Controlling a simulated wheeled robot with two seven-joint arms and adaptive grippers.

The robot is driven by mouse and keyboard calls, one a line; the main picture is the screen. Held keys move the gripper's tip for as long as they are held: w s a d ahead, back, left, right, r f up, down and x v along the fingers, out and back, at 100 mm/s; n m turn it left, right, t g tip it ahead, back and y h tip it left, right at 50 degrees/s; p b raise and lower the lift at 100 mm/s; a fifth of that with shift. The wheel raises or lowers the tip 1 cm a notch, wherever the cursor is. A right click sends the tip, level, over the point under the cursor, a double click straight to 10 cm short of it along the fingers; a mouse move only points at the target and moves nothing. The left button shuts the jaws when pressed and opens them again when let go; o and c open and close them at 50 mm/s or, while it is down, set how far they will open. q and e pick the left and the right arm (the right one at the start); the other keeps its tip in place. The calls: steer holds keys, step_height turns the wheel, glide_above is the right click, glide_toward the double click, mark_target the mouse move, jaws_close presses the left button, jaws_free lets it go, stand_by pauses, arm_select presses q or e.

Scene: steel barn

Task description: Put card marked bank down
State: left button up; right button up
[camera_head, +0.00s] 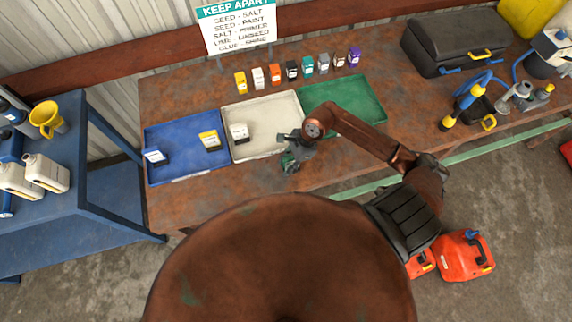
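Several small cards stand in a row at the back of the rusty table, among them a yellow card (241,84), an orange card (275,75), a teal card (308,66) and a purple card (354,56). Their markings are too small to read, so I cannot tell which says bank. A white-and-blue card (154,156) and a yellow-and-white card (209,141) are in the blue tray (180,171). A white-and-dark card (239,132) is in the white tray (265,110). My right gripper (290,162) is at the white tray's front right corner; its fingers look dark green, and any held card is indistinct. My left gripper is out of view.
The green tray (350,100) looks empty, partly behind my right arm. A KEEP APART sign (236,27) stands behind the row. A black case (458,42) and blue-hosed tools (475,95) occupy the table's right. A blue shelf (95,125) with jugs stands left.

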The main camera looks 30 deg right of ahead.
steer(key=shift+r, duration=0.1)
steer(key=b+v, duration=0.1)
steer(key=v, duration=1.1)
steer(key=shift+d+b, duration=0.1)
steer(key=shift+b, duration=0.2)
